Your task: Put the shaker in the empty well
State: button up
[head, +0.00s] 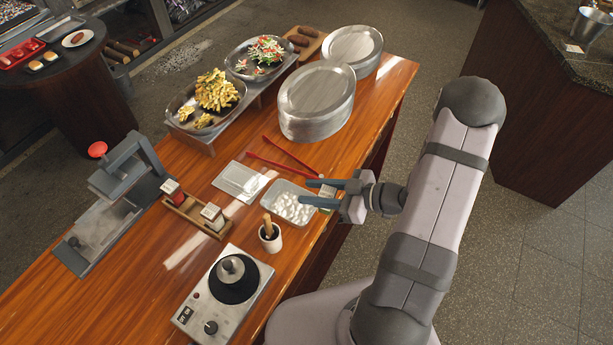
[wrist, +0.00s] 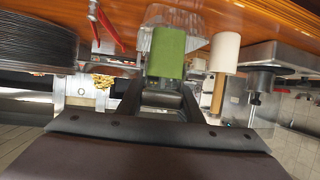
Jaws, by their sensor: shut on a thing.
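A green shaker (wrist: 167,52) is between the fingers of my gripper (wrist: 165,88) in the wrist view, and the gripper is shut on it. In the head view my gripper (head: 308,191) is at the table's right edge, beside the tray of white pieces, with the shaker (head: 327,191) partly hidden by its fingers. A wooden caddy (head: 190,217) stands left of the table's middle. A red-labelled shaker (head: 171,189) is in its left end and a white shaker (head: 211,213) is in its right end. The empty well (head: 190,202) is between them.
Between my gripper and the caddy lie a clear tray of white pieces (head: 291,207), a flat clear tray (head: 240,181) and a white cup with a wooden handle (head: 270,238). Red tongs (head: 283,166), a burner (head: 231,285), a press (head: 120,190) and stacked plates (head: 316,115) stand around.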

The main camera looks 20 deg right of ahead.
jog(key=w+a+r+m+t+h+b, duration=0.1)
jog(key=w+r+m+t+h, duration=0.2)
jog(key=w, duration=1)
jog(key=w+r+m+t+h+b, duration=0.1)
jog(key=w+r+m+h, duration=0.15)
jog(key=w+r, duration=0.65)
jog(key=shift+w+a+r+m+t+h+b, duration=0.65)
jog(key=shift+w+a+r+m+h, duration=2.55)
jog(key=shift+w, duration=1.75)
jog(key=s+a+f+m+g+h+b, duration=0.1)
jog(key=s+a+f+m+g+h, duration=0.1)
jog(key=s+a+f+m+h, duration=0.2)
jog(key=s+a+f+m+g+h+b, duration=0.1)
jog(key=s+a+f+m+h, duration=0.3)
jog(key=s+a+f, duration=0.6)
jog(key=s+a, duration=0.7)
jog(key=a, duration=0.1)
jog(key=shift+g+h, duration=0.35)
jog(key=shift+f, duration=0.15)
